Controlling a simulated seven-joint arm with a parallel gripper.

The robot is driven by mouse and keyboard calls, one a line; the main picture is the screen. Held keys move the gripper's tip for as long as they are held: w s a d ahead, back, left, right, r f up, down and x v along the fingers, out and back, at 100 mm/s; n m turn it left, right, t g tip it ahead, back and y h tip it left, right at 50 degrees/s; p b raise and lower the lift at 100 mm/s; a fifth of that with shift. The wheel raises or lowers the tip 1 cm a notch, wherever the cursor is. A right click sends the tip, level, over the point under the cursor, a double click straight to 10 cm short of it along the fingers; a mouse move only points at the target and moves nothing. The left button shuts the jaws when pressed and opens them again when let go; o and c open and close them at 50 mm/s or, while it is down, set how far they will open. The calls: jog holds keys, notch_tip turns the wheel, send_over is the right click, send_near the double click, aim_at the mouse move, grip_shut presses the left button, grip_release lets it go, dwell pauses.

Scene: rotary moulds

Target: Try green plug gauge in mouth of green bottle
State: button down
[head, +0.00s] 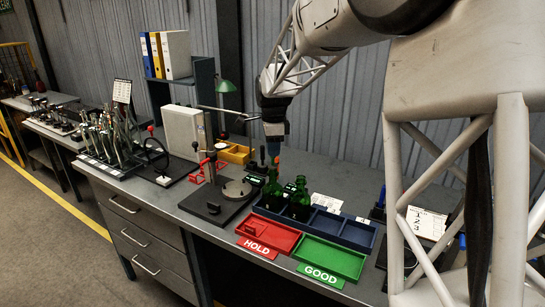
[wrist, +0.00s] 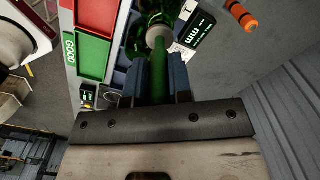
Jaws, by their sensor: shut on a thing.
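My gripper (head: 274,146) points down above the green bottles at the blue tray. In the wrist view my gripper (wrist: 161,88) is shut on the green plug gauge (wrist: 160,75), whose green handle lies between the blue fingers. A pale round end (wrist: 157,36) shows beyond the handle. One green bottle (head: 272,190) stands nearly below my gripper, at the tray's left. More green bottle glass (head: 300,203) stands just right of it. Green glass (wrist: 146,20) also shows behind the gauge in the wrist view. I cannot tell whether the gauge touches a mouth.
The blue tray (head: 356,235) has empty room at its right. A red HOLD tray (head: 268,234) and a green GOOD tray (head: 330,257) lie in front, both empty. A gauge stand (head: 213,205) is at left, a yellow bin (head: 236,153) behind. A black instrument (wrist: 201,31) lies near the bottles.

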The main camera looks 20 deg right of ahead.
jog(key=shift+r, duration=2.5)
jog(key=shift+r, duration=0.1)
